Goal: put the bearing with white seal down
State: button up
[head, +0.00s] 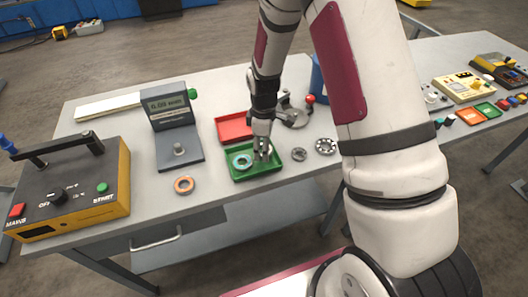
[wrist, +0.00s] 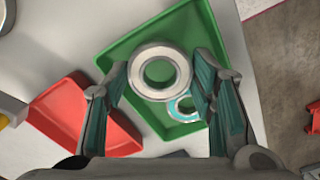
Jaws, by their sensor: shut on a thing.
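The bearing with white seal (wrist: 160,70) is a pale ring held between the two fingers of my gripper (wrist: 161,68) in the wrist view. The green tray (wrist: 192,30) lies behind it in that view; I cannot tell whether the bearing touches the tray floor. A bearing with teal seal (wrist: 183,108) lies in the tray, partly hidden by the right finger. In the head view my gripper (head: 263,152) points down at the green tray (head: 268,173), right beside the teal-sealed bearing (head: 242,162). The held bearing is hard to make out there.
A red tray (head: 234,128) lies behind the green one. An orange-ringed bearing (head: 184,184) and a gauge stand (head: 178,140) are to the left. Metal rings (head: 298,154) and (head: 326,146) lie to the right. A yellow-black heater box (head: 72,190) stands at the left end.

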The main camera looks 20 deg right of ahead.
jog(key=shift+s+f, duration=0.15)
jog(key=shift+f, duration=1.2)
jog(key=shift+f, duration=0.1)
jog(key=o, duration=0.9)
